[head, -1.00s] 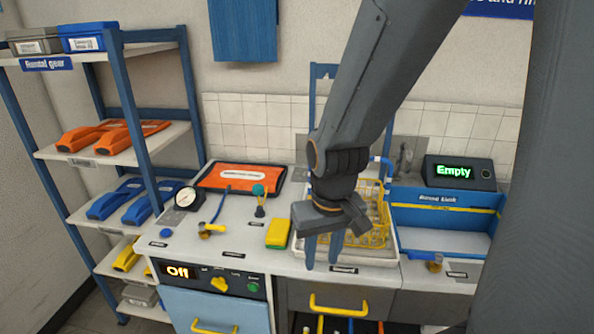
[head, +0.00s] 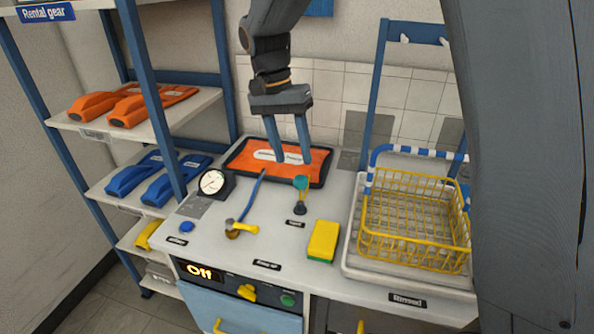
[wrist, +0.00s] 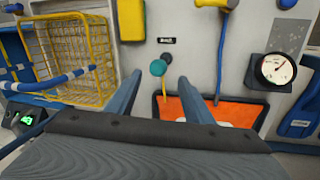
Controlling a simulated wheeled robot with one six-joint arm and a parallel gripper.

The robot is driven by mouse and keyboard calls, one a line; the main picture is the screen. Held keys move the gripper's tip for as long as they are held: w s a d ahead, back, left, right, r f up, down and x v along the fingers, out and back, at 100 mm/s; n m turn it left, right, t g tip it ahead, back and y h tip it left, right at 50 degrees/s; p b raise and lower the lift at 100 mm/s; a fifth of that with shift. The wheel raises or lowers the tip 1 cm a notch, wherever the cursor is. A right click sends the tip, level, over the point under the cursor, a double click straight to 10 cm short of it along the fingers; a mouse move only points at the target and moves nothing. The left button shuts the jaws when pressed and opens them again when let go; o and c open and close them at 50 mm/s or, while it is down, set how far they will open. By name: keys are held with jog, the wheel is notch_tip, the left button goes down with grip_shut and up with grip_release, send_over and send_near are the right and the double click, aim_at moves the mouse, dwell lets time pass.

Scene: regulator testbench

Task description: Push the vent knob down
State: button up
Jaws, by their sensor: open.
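A teal round knob (head: 301,183) stands upright on a short dark stem on the white bench; I take it for the vent knob, but its label is too small to read. In the wrist view the teal knob (wrist: 158,68) appears between my fingertips, towards the far side. My gripper (head: 293,162) is open and empty, fingers pointing down, above the bench near the knob. I see no contact between them. The gripper also shows in the wrist view (wrist: 160,78).
A gauge (head: 213,182), a yellow-handled valve (head: 241,228) with a blue hose and a blue button (head: 187,227) are to the left. A yellow sponge (head: 323,241) and yellow wire basket (head: 410,237) are to the right. The panel display (head: 199,272) reads Off.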

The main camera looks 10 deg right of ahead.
aim_at(299, 176)
jog(key=p+x, duration=0.1)
jog(key=x, duration=0.6)
jog(key=shift+d, duration=0.2)
jog(key=shift+r, duration=0.1)
jog(key=shift+c, duration=0.4)
grip_shut()
